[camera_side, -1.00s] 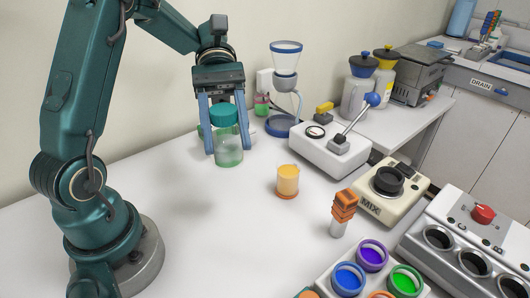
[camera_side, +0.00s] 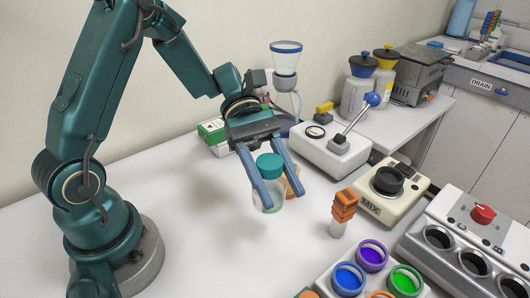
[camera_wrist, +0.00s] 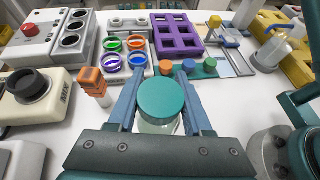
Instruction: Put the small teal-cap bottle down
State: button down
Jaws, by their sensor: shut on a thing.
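The small teal-cap bottle (camera_side: 268,183) is a clear jar with a teal lid, held between the blue fingers of my gripper (camera_side: 267,190). In the side view it tilts slightly and hangs over the white table; I cannot tell whether its base touches. In the wrist view the teal cap (camera_wrist: 164,100) fills the space between the fingers of my gripper (camera_wrist: 163,90), and the clear body is mostly hidden under it.
An orange-topped stand (camera_side: 343,208) and a MIX device (camera_side: 390,190) are to the right. A rack of colored jars (camera_side: 372,256) is at the front.

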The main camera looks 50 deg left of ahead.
jog(key=shift+s+d+f, duration=0.1)
jog(key=shift+d+f, duration=0.7)
jog(key=shift+f, duration=0.35)
jog(key=shift+s+d+f, duration=0.1)
jog(key=shift+d+f, duration=0.7)
jog(key=shift+f, duration=0.35)
jog(key=shift+d+f, duration=0.8)
jog(key=shift+f, duration=0.35)
jog(key=shift+f, duration=0.1)
jog(key=shift+c, duration=1.6)
grip_release()
